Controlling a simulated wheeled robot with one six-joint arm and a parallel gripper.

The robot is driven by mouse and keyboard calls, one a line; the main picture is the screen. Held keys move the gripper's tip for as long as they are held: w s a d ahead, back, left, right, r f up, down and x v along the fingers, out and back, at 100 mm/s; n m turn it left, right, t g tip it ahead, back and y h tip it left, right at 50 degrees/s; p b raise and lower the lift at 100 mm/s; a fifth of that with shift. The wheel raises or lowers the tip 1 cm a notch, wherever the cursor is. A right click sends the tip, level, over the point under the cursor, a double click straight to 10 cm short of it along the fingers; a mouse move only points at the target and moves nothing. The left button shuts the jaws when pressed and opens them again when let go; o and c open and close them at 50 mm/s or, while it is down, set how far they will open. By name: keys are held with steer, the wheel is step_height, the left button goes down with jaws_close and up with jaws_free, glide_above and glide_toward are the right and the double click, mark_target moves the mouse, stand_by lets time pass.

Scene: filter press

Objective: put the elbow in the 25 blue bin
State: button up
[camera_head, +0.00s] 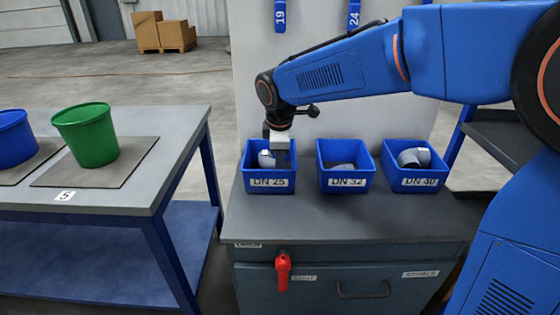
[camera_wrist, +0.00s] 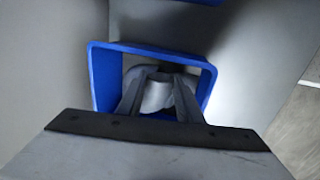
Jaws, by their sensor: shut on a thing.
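The blue bin labelled DN 25 (camera_head: 270,183) stands at the left of three bins on the grey cabinet top. My gripper (camera_head: 280,157) points down into this bin. The wrist view shows the same blue bin (camera_wrist: 101,72) around my gripper (camera_wrist: 158,98). The fingers are shut on a grey elbow (camera_wrist: 157,95), which is inside the bin's walls. A grey rounded piece (camera_head: 265,158) shows beside the gripper in the head view. The fingers hide part of the elbow, and I cannot tell whether it touches the bin floor.
The DN 32 bin (camera_head: 346,183) and DN 40 bin (camera_head: 414,182) stand to the right, with grey fittings inside. A red handle (camera_head: 283,271) hangs at the cabinet front. A green bucket (camera_head: 88,137) and a blue bucket (camera_head: 14,133) stand on the left table.

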steer(key=o, duration=1)
steer(key=shift+f, duration=0.1)
steer(key=shift+o, duration=0.2)
steer(key=v, duration=1.2)
steer(key=s+d+f+m+t, duration=0.1)
steer(key=s+d+f+m, duration=0.2)
steer(key=s+d+m, duration=0.55)
steer(key=s+d+f+m, duration=0.35)
steer(key=s+d, duration=0.65)
steer(key=d, duration=0.5)
steer(key=s+d+f+m, duration=0.4)
steer(key=s+f+m, duration=0.1)
steer(key=s, duration=0.3)
steer(key=shift+s+f+m+t, duration=0.2)
steer(key=shift+f+m+t, duration=0.15)
steer(key=shift+f, duration=0.45)
